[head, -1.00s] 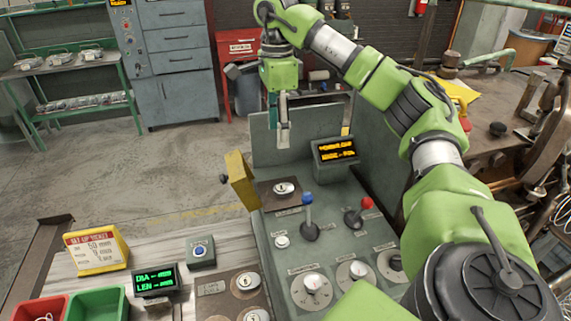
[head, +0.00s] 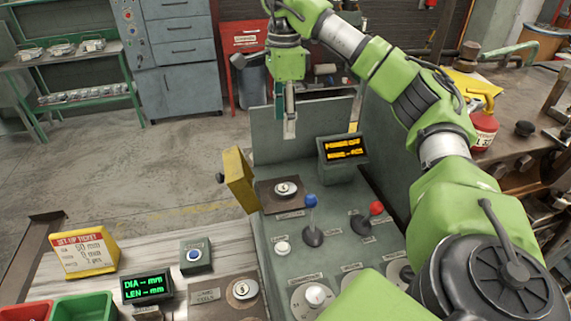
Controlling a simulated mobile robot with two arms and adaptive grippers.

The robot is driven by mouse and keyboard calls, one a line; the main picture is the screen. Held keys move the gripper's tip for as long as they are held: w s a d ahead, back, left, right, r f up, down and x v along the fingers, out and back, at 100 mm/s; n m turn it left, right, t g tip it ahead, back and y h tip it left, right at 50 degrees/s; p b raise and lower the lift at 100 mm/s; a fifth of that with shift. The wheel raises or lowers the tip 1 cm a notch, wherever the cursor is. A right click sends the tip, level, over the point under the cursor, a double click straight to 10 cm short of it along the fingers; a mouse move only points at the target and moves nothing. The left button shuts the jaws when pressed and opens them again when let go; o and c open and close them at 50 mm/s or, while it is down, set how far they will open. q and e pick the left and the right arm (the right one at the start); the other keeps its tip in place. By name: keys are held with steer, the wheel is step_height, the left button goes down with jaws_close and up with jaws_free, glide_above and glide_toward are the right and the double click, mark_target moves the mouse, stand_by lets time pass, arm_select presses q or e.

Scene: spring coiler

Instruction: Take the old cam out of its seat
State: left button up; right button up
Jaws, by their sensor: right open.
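A round silver cam (head: 287,188) sits in a brown square seat plate (head: 268,203) on the grey-green console. A yellow hinged guard (head: 238,178) stands upright at the seat's left edge, swung clear of the cam. My right gripper (head: 290,128) points down above and behind the cam, in front of the console's back panel. It is open, apart from the cam and empty. Another silver disc (head: 243,288) lies on a brown plate on the bench at the front, beside a label. My left gripper is not in view.
The console carries a blue-knobbed lever (head: 310,205), a red-knobbed lever (head: 372,212), dials and an amber display (head: 343,148). On the bench are a green display (head: 147,287), a blue button box (head: 196,256), a yellow ticket stand (head: 84,254) and bins.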

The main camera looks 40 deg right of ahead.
steer(key=b, duration=0.6)
glide_above(283, 188)
step_height(283, 188, down, 7)
steer(key=f, duration=0.2)
steer(key=f+b, duration=0.1)
steer(key=f, duration=0.2)
steer(key=f+b, duration=0.1)
steer(key=f, duration=0.2)
steer(key=shift+d+f, duration=0.2)
steer(key=shift+d, duration=0.1)
steer(key=f, duration=0.1)
steer(key=f+p, duration=0.1)
steer(key=f, duration=0.3)
steer(key=shift+a+f+p, duration=0.15)
steer(key=shift+a+p, duration=0.15)
steer(key=shift+p, duration=0.1)
steer(key=shift+f, duration=0.25)
steer(key=c, duration=1.3)
